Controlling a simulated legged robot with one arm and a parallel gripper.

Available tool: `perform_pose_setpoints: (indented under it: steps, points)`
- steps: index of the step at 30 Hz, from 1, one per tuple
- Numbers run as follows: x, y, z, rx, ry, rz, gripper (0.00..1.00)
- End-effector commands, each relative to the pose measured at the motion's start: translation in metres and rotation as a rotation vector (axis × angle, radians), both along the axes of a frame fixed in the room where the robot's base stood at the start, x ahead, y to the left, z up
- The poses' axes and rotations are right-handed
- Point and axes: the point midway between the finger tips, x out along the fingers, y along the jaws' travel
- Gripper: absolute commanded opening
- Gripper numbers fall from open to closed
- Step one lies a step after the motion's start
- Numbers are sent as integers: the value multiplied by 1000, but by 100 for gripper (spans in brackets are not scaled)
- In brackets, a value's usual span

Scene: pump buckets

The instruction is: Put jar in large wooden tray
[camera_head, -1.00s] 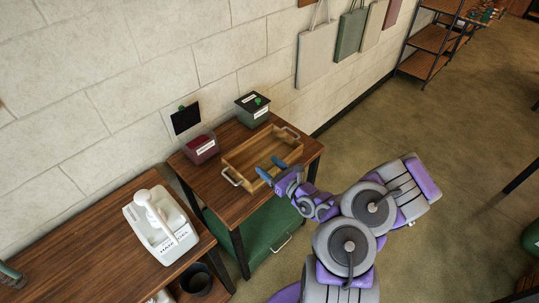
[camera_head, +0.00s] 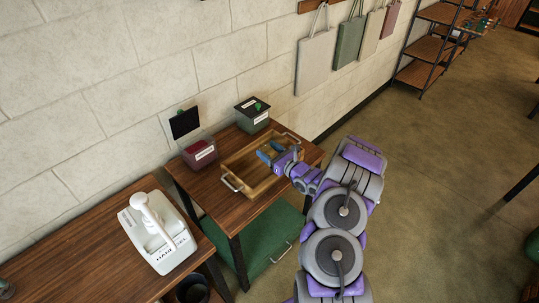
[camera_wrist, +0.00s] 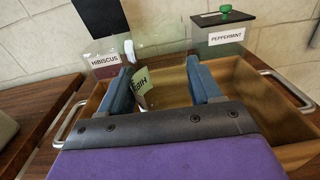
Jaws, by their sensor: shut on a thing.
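The large wooden tray (camera_head: 231,170) has metal handles and sits on the side table. My gripper (camera_head: 269,151) reaches over the tray with its blue fingers above the tray's inside. In the wrist view, my gripper (camera_wrist: 162,80) is shut on a mostly clear jar (camera_wrist: 142,88), whose tilted, partly visible label shows between the fingers. The jar's outline is faint, and its base is hidden behind the gripper body. I cannot tell whether it touches the tray floor. The tray's wall (camera_wrist: 265,95) shows right of the fingers.
A dark red hibiscus box (camera_head: 200,153) and a peppermint box (camera_head: 252,115) stand behind the tray near the wall. A green drawer or bin (camera_head: 262,240) is below the side table.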

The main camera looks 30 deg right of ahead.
Motion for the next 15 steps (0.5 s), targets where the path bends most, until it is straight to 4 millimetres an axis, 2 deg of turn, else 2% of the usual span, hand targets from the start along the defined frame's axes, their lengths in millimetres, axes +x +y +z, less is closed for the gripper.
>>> perform_pose_setpoints:
  steps: [1,3,15]
  points:
    - [-1,-2,-10,1,3,-1,19]
    - [-1,-3,-13,2,2,-1,19]
    - [0,-2,-16,0,-1,-2,19]
